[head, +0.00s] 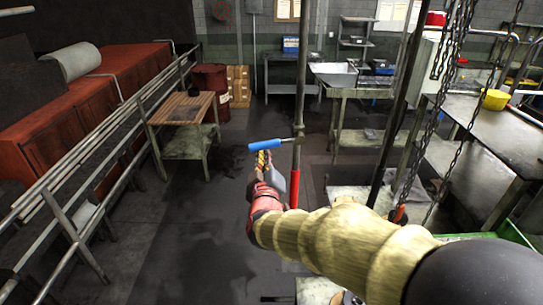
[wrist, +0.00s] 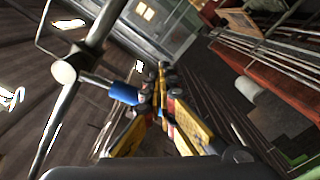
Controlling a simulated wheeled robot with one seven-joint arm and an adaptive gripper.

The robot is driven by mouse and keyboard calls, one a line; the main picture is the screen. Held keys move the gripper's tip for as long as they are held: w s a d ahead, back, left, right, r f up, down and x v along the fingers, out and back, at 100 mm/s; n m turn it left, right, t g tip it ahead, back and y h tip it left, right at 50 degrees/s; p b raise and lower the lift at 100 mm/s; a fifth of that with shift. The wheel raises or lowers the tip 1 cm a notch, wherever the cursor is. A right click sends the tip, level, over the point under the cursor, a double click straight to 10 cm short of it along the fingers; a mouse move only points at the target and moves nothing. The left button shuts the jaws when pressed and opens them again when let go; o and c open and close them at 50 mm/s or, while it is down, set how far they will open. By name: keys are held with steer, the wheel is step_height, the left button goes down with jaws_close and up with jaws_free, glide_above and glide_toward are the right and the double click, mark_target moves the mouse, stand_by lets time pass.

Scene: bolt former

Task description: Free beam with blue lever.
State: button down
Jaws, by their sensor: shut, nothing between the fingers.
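The blue lever (head: 267,144) sticks out to the left from a grey vertical pole (head: 300,100) in the head view. The pole has a red lower part (head: 294,188). My gripper (head: 263,158) is shut and empty, just below the lever's blue grip. In the wrist view the blue lever (wrist: 124,93) lies left of my fingertips (wrist: 161,80), joined by a grey rod to the pole (wrist: 84,70). Whether fingers and grip touch, I cannot tell. Which part is the beam is not clear.
A metal railing (head: 100,165) and red machine (head: 60,125) stand on the left. A small wooden-topped table (head: 182,107) is behind it. Hanging chains (head: 453,60) and a workbench (head: 480,125) are on the right. Open floor (head: 190,235) lies left of my arm.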

mark_target(259, 145)
steer(key=r+p, duration=0.1)
steer(key=r, duration=0.1)
steer(key=a+r+p, duration=0.1)
steer(key=r+p, duration=0.1)
steer(key=r, duration=0.1)
steer(key=shift+a+r+p, duration=0.25)
steer(key=shift+r+p, duration=0.1)
steer(key=shift+d+r+p, duration=0.1)
steer(key=shift+r+p, duration=0.35)
steer(key=shift+r, duration=0.3)
steer(key=shift+s+f, duration=0.1)
steer(key=shift+f, duration=0.05)
steer(key=s+p, duration=0.1)
steer(key=s, duration=0.9)
